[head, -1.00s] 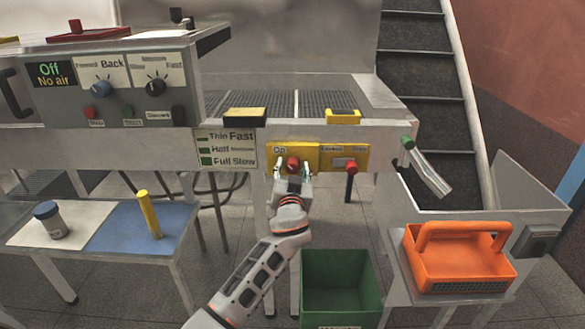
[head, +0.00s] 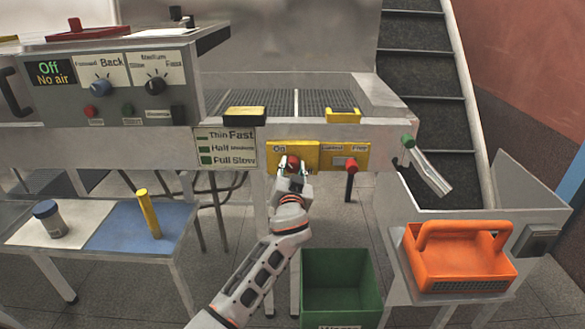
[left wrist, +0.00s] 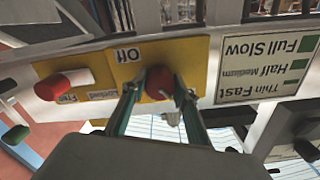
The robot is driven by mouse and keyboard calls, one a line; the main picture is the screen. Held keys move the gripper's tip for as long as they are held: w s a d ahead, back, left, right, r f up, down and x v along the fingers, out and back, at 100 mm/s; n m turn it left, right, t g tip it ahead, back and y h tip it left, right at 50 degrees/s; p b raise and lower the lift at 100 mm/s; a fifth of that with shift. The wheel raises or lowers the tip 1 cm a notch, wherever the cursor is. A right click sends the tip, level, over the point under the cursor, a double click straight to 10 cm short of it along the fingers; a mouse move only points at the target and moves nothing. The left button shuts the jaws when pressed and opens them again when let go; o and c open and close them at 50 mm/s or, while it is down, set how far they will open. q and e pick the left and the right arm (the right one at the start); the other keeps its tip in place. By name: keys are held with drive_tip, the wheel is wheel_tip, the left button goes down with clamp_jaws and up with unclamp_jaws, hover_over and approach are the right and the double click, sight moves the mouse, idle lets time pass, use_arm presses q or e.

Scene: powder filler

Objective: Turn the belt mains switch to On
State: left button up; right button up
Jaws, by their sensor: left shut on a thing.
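The belt mains switch is a red knob (head: 293,161) on a yellow plate (head: 308,148) on the front of the white belt frame. It also shows in the left wrist view (left wrist: 160,82), where the picture is upside down. The word On stands at its upper left in the head view; the word Off reads beside it in the wrist view. My left gripper (head: 293,168) is shut on the knob, one finger on each side. The fingers partly hide the knob, and I cannot tell which way it points. My right gripper is out of view.
A second red control (head: 351,164) sits close by on the right. A green-tipped lever (head: 408,141) is further right. A green bin (head: 340,285) stands below, with an orange basket (head: 458,258) at its right. The control box (head: 112,85) is at the upper left.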

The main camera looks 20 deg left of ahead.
use_arm(q)
drive_tip(key=m, duration=0.2)
drive_tip(key=shift+m, duration=0.3)
drive_tip(key=m, duration=0.4)
drive_tip(key=shift+m+p, duration=0.3)
drive_tip(key=shift+p, duration=0.1)
drive_tip(key=m+p, duration=0.1)
drive_tip(key=m, duration=0.3)
drive_tip(key=m+p, duration=0.2)
drive_tip(key=m, duration=0.3)
drive_tip(key=o, duration=1.1)
